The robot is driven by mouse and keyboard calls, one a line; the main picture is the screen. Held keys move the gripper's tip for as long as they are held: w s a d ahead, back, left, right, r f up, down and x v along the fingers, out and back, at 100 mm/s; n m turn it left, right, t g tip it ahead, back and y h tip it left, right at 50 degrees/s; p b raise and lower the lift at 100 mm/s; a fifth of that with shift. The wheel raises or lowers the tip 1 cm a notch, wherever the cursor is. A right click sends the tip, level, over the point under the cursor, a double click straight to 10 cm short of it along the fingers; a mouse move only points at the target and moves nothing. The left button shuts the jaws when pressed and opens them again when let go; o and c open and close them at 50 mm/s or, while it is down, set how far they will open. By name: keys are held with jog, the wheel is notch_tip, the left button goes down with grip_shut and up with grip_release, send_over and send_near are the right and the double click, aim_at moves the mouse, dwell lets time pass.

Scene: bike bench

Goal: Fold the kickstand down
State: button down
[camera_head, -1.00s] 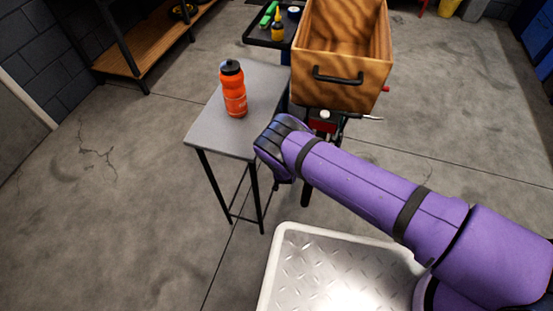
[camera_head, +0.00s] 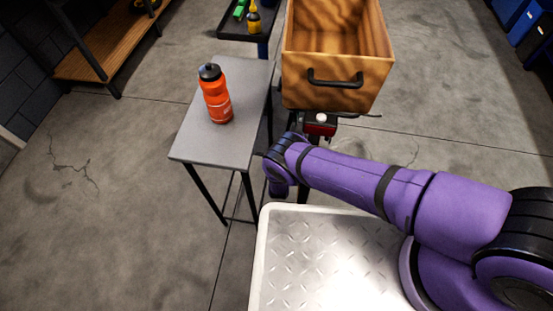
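The kickstand cannot be made out in the head view. Only a little of the bike (camera_head: 318,127) shows, a red and dark part with a light on it, below a wooden box. My purple arm reaches left across the view and bends down at its far end, in front of the bike and beside the grey table. My gripper is hidden beyond that bend, so its fingers and anything between them cannot be seen.
A grey side table (camera_head: 190,142) with an orange bottle (camera_head: 216,96) stands left of the bike. The wooden box (camera_head: 335,82) with a black handle sits above the bike. A black tray (camera_head: 232,31) is behind. Concrete floor is free at left and right.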

jog(key=shift+d+f, duration=0.1)
dwell(0.3)
jog(key=c, duration=1)
grip_release()
jog(key=shift+c, duration=0.2)
jog(key=shift+s, duration=0.1)
